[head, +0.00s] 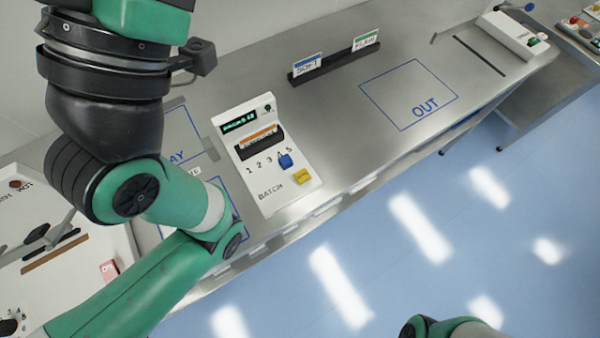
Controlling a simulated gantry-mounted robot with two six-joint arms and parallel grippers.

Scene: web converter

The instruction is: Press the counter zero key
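A white counter unit marked BATCH (266,155) stands on the steel bench near the middle of the head view. It has a lit green display (240,121) whose text is too small to read surely. Below it are an orange strip in a dark slot, a scale of numbers with a blue knob (285,160) near its high end, and a yellow key (302,177) at the lower right. The yellow key's lettering is unreadable, so I cannot tell whether it is the counter zero key. My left arm's links fill the left side; its gripper is not in view. My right gripper is not in view either.
A bench area outlined OUT (409,94) is empty. A dark rack (334,63) with blue and green labelled cards stands behind. Another white device (513,35) is at the far right, and a larger machine (75,270) is at lower left. My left arm partly covers outlined areas left of the counter.

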